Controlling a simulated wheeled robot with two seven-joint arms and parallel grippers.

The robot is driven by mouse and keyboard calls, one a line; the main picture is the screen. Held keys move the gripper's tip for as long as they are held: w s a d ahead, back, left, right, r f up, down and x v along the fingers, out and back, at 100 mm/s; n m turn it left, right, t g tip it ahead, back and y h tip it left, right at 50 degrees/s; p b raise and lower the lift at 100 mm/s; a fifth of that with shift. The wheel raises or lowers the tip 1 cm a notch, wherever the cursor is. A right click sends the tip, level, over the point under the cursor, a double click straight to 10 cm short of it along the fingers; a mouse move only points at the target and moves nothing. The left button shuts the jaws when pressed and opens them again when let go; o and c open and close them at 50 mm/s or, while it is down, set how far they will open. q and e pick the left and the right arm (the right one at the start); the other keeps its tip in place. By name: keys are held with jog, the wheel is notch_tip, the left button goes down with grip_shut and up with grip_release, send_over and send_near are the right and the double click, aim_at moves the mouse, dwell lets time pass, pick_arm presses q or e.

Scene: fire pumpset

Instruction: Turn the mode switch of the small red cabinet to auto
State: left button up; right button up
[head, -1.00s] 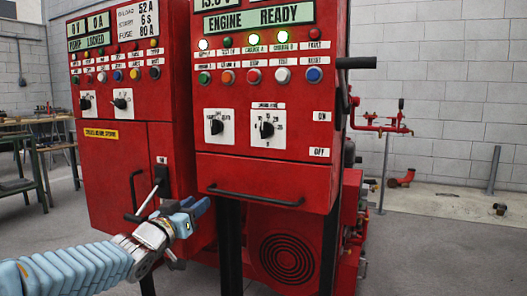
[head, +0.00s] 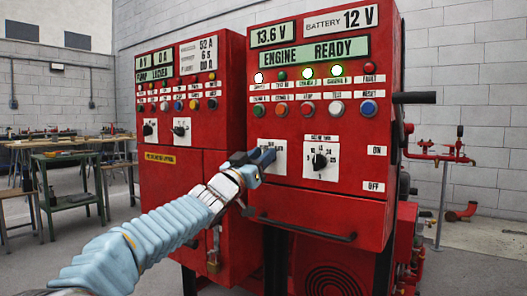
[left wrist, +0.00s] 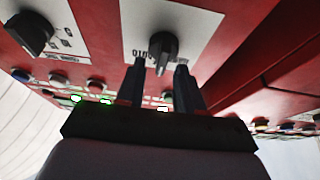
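Two red cabinets stand side by side. The right one (head: 345,205) reads "ENGINE READY"; the left one (head: 185,190) reads "PUMP LOCKED". The pictures do not tell me which counts as the small one. My left gripper (head: 264,160) is at the left switch plate (head: 280,158) of the right cabinet and hides that plate's knob in the head view. In the left wrist view the gripper (left wrist: 160,76) is open, and the black knob (left wrist: 163,47) shows just beyond and between its fingertips, beside upside-down lettering. I cannot tell whether they touch. My right gripper is not in view.
A second knob (head: 319,161) sits to the right on the same panel. Coloured buttons (head: 308,109) run above. A black bar handle (head: 308,229) crosses below, and a black lever (head: 415,98) sticks out at the right side. Tables (head: 70,180) stand far left.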

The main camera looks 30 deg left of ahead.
pick_arm(q)
jog(key=shift+w+r, duration=0.2)
jog(key=shift+w, duration=0.35)
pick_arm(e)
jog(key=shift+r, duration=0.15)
